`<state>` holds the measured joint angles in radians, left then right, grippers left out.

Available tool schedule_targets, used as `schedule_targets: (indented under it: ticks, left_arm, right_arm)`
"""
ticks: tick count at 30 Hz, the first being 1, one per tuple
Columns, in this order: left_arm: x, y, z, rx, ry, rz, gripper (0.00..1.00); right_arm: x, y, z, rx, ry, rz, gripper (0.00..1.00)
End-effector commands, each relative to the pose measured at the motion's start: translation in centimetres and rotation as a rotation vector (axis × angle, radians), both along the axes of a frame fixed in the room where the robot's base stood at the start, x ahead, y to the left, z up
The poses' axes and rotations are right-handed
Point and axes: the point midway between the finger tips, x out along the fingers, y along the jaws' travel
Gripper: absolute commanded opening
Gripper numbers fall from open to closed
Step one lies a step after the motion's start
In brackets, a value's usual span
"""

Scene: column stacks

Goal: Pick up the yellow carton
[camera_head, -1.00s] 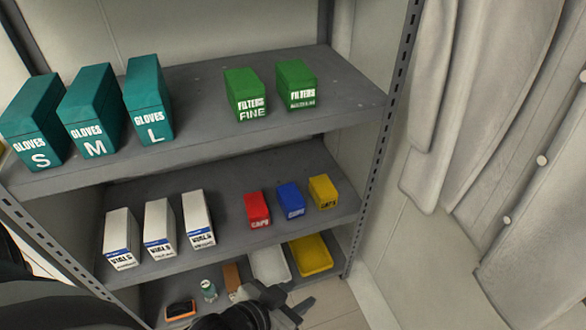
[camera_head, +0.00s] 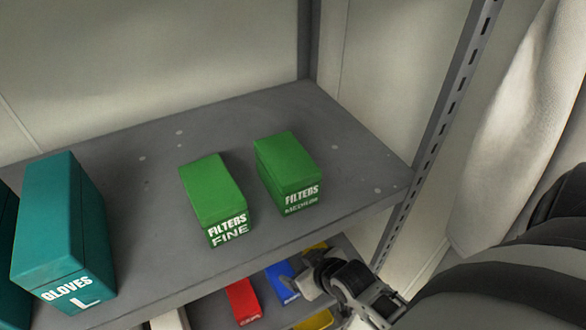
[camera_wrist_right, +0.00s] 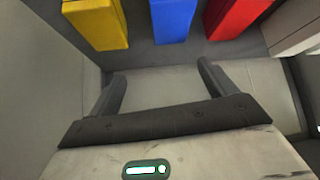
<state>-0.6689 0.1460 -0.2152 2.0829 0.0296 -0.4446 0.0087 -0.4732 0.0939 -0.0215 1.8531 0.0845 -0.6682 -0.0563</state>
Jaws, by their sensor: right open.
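The yellow carton (camera_head: 316,247) stands on the middle shelf, mostly hidden behind my right gripper in the head view. In the right wrist view the yellow carton (camera_wrist_right: 95,24) is at the top left, beside the blue carton (camera_wrist_right: 172,18). My right gripper (camera_head: 312,277) is at the front of the middle shelf in the head view. Its fingers (camera_wrist_right: 160,74) are apart with nothing between them in the right wrist view. They are separate from the cartons and aligned more with the blue one than the yellow one. My left gripper is not in view.
A red carton (camera_head: 243,300) stands left of the blue carton (camera_head: 283,282). Above, the top shelf (camera_head: 150,170) holds two green filter boxes (camera_head: 215,195) and a teal gloves box (camera_head: 60,225). A slotted post (camera_head: 430,130) bounds the shelves at right. A yellow tray (camera_head: 316,320) lies below.

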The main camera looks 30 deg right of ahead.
Motion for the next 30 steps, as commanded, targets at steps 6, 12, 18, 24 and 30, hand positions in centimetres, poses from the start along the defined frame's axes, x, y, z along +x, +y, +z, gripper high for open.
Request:
schedule_targets:
  ticks: [6,12,18,24,30]
  left_arm:
    - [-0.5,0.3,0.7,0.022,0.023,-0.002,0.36]
    - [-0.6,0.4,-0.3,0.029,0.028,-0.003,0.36]
    - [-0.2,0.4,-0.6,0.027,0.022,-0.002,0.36]
    - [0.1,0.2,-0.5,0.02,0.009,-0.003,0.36]
    - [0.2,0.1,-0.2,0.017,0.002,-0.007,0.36]
  right_arm:
    - [1.6,-7.1,-3.0,0.011,0.259,-0.174,0.84]
    - [2.0,-8.0,-5.4,0.035,0.322,-0.205,0.84]
    - [2.6,-8.2,-7.7,0.032,0.321,-0.203,0.84]
    - [3.6,-8.4,-10.5,0.032,0.318,-0.204,0.84]
    - [3.9,-8.5,-11.0,0.03,0.316,-0.203,0.84]
